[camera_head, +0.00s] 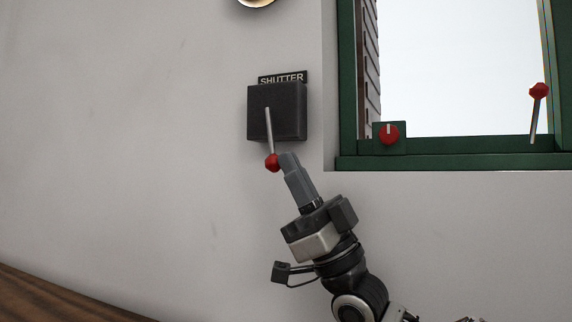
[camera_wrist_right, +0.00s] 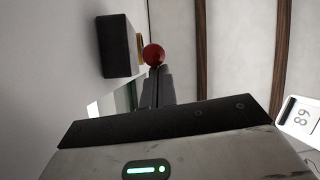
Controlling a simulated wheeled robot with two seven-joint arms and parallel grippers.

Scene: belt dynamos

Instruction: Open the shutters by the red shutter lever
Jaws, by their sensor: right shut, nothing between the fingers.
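The shutter lever is a grey rod (camera_head: 268,125) with a red knob (camera_head: 272,162), on a black box (camera_head: 290,112) labelled SHUTTER on the wall. The rod hangs downward, with the knob just below the box's lower edge. My right gripper (camera_head: 287,162) is shut and empty, its tips at the right side of the knob, touching or nearly so. In the right wrist view the red knob (camera_wrist_right: 153,54) shows just beyond the closed fingertips (camera_wrist_right: 158,72), and the black box (camera_wrist_right: 119,46) is to the left. My left gripper is not in view.
A green-framed window (camera_head: 450,160) is right of the box. Its frame carries a red dial (camera_head: 389,133) and another red-knobbed lever (camera_head: 537,92). A brown shutter edge (camera_head: 370,60) shows at the window's left. The wall left of the box is clear.

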